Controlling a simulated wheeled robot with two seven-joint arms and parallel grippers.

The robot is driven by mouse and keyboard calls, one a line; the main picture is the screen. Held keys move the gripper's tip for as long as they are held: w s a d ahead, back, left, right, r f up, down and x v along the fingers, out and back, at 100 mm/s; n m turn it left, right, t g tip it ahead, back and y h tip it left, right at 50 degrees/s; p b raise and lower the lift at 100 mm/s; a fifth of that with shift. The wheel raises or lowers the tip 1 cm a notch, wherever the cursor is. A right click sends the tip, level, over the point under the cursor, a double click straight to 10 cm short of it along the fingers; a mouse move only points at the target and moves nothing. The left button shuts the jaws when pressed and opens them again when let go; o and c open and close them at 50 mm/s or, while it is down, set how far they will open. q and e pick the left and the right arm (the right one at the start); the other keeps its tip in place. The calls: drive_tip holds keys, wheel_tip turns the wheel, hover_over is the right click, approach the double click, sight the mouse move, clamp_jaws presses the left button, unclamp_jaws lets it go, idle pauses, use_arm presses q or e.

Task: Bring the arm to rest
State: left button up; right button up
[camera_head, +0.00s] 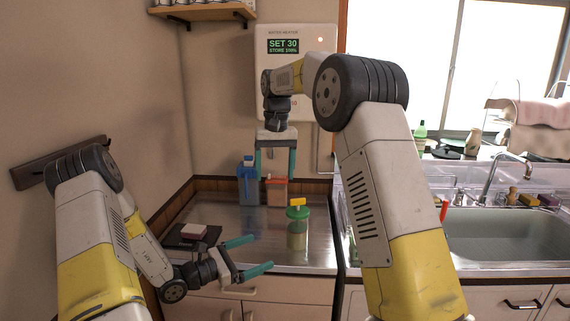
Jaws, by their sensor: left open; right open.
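My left gripper (254,256) is low in the head view, in front of the counter's left part. Its two teal fingers are spread apart with nothing between them. My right gripper (275,173) is higher and farther back, pointing down over the rear of the counter. Its teal fingers are apart, and I see nothing held between them. An orange-topped container (277,191) stands below and behind its fingertips. The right arm crosses the middle of the view and hides part of the counter and wall.
A sink (510,233) with a faucet (489,180) is at right. A water heater (297,45) hangs on the wall, beside a shelf (205,12).

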use_arm(q)
drive_tip(key=s+d+r+m+g+y, duration=0.45)
drive_tip(key=s+r+m+g, duration=0.55)
drive_tip(key=s+r+m, duration=0.5)
use_arm(e)
drive_tip(key=s+d+r+t+y, duration=0.2)
drive_tip(key=s+d+r, duration=0.6)
drive_tip(key=s+d, duration=0.45)
use_arm(q)
drive_tip(key=s+a+r+m+t+y, duration=0.6)
drive_tip(key=s+a+r+m+y, duration=0.2)
drive_tip(key=s+a+r, duration=0.1)
drive_tip(key=shift+s+a+r+m, duration=0.25)
drive_tip(key=shift+s+r+m, duration=0.05)
drive_tip(key=shift+s+r, duration=0.5)
use_arm(e)
drive_tip(key=s+d+f+t, duration=0.2)
drive_tip(key=s+f, duration=0.1)
drive_tip(key=s, duration=0.7)
drive_tip(key=s+d+f+m+t, duration=0.1)
drive_tip(key=s+d+f, duration=0.1)
drive_tip(key=s, duration=0.8)
drive_tip(key=shift+d+f+m+t, duration=0.3)
drive_tip(key=shift+d+f+t, duration=0.1)
drive_tip(key=shift+f, duration=0.3)
